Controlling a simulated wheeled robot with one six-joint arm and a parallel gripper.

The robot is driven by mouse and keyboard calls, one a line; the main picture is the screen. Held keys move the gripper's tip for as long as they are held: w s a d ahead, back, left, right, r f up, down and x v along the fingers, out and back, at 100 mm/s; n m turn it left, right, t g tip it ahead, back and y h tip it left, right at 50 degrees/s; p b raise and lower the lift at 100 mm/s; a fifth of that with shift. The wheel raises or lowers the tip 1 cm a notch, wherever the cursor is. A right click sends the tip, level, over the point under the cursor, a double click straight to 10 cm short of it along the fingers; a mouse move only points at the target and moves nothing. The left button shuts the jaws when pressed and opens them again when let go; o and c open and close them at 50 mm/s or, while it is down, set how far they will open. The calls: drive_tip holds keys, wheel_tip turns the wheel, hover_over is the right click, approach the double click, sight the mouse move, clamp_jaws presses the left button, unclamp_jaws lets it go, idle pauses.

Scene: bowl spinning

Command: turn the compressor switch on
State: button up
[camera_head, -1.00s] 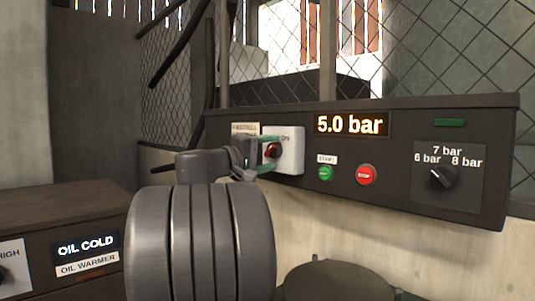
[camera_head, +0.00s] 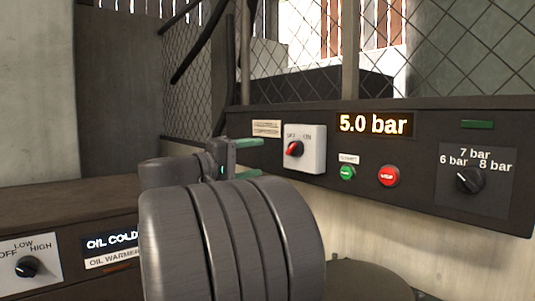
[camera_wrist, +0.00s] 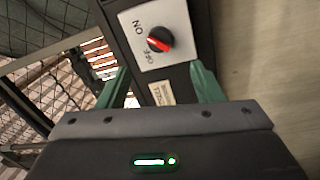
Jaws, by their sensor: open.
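The compressor switch is a red and black rotary knob (camera_head: 294,149) on a white plate (camera_head: 315,150) marked OFF and ON. In the wrist view the knob (camera_wrist: 160,40) lies ahead of and between my two green fingers, with its plate (camera_wrist: 183,54) turned sideways. I cannot tell surely which label the knob points to. My gripper (camera_head: 257,158) is open and empty, to the left of the switch and apart from it. In the wrist view my gripper (camera_wrist: 158,70) has its fingers spread, with a visible gap to the knob.
The dark panel (camera_head: 430,190) also carries a 5.0 bar display (camera_head: 375,124), a green start button (camera_head: 347,172), a red stop button (camera_head: 388,176) and a pressure dial (camera_head: 469,181). An oil heater box (camera_head: 60,215) stands at left. Wire mesh (camera_head: 300,80) is behind.

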sight(290, 150)
drive_tip(key=shift+v, duration=1)
drive_tip(key=shift+w+d, duration=0.1)
drive_tip(key=b+x, duration=0.1)
drive_tip(key=x, duration=1.2)
drive_tip(key=shift+w+d+r, duration=0.1)
drive_tip(key=shift+w+d, duration=0.1)
drive_tip(key=shift+d, duration=0.05)
drive_tip(key=shift+a, duration=0.1)
